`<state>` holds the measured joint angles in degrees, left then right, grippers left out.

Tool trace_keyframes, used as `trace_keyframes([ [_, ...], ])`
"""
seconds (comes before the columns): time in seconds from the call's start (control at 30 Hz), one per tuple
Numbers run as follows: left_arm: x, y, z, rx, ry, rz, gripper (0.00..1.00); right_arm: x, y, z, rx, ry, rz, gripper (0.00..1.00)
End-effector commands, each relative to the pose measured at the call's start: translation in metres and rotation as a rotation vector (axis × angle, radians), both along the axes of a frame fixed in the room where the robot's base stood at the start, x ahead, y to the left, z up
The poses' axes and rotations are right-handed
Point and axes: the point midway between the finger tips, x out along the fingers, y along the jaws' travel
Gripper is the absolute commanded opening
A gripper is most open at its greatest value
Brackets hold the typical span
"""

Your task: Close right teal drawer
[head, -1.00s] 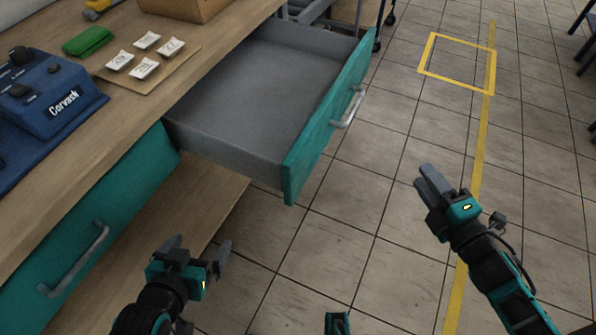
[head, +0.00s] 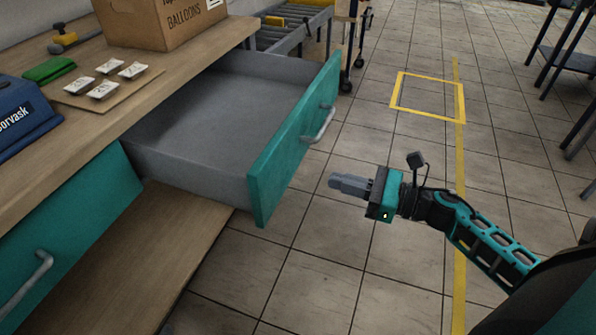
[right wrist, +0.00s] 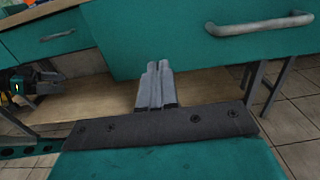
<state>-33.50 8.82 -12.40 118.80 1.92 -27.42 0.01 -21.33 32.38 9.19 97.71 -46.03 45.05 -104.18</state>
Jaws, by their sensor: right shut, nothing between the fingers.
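The right teal drawer (head: 292,143) is pulled out from the workbench, and its grey inside (head: 215,112) looks empty. Its grey bar handle (head: 319,124) is on the front panel. My right gripper (head: 334,181) is shut and empty, in front of the drawer's front panel and lower than the handle, its fingers pointing left toward the panel. In the right wrist view the shut fingers (right wrist: 157,68) show before the teal front (right wrist: 185,35), with the handle (right wrist: 262,24) at upper right. Whether they touch the panel I cannot tell. My left gripper is outside the head view.
The left teal drawer (head: 75,230) is shut. On the bench are a cardboard box (head: 165,22), a blue machine (head: 22,112), a green item (head: 50,70) and several small white cards (head: 103,90). The tiled floor (head: 310,275) in front is clear.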

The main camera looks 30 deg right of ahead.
Motion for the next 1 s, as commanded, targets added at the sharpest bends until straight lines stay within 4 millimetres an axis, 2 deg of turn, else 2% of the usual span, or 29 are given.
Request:
trace_keyframes([
  [0.2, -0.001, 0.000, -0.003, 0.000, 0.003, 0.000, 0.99, 0.037, 0.031, 0.001, 0.001, -0.003, 0.001, 0.00],
  [0.4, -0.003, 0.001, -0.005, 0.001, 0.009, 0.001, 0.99, 0.059, 0.050, 0.000, 0.002, -0.001, -0.001, 0.00],
  [0.6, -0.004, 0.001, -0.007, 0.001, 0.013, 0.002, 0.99, 0.068, 0.058, 0.000, 0.002, 0.002, -0.002, 0.00],
  [1.0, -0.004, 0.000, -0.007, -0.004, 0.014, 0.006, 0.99, 0.069, 0.059, 0.000, 0.002, 0.002, -0.001, 0.00],
])
